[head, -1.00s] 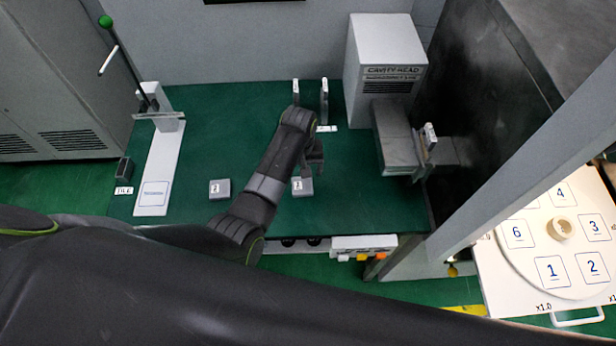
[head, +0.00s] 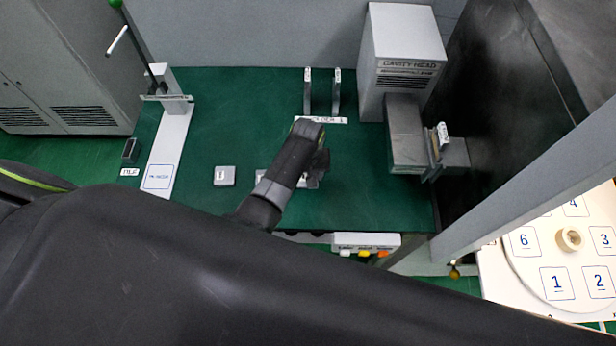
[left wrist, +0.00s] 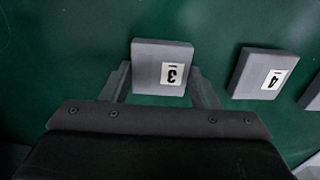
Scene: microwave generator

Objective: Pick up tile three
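Tile three (left wrist: 162,68) is a grey square block with a white label marked 3, upside down in the left wrist view. My left gripper (left wrist: 160,80) has one finger on each side of it, very near its side edges. The fingers look apart around the tile, and I cannot make out a firm grip. In the head view my left gripper (head: 316,174) is low over the green table, and its wrist partly hides the tile there. My right gripper is not in view.
A tile marked 4 (left wrist: 265,74) lies beside tile three. Another tile (head: 224,176) lies farther left on the green table (head: 230,110). Two upright plates (head: 322,90) stand behind the gripper. The grey cavity head (head: 403,60) stands at the back right.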

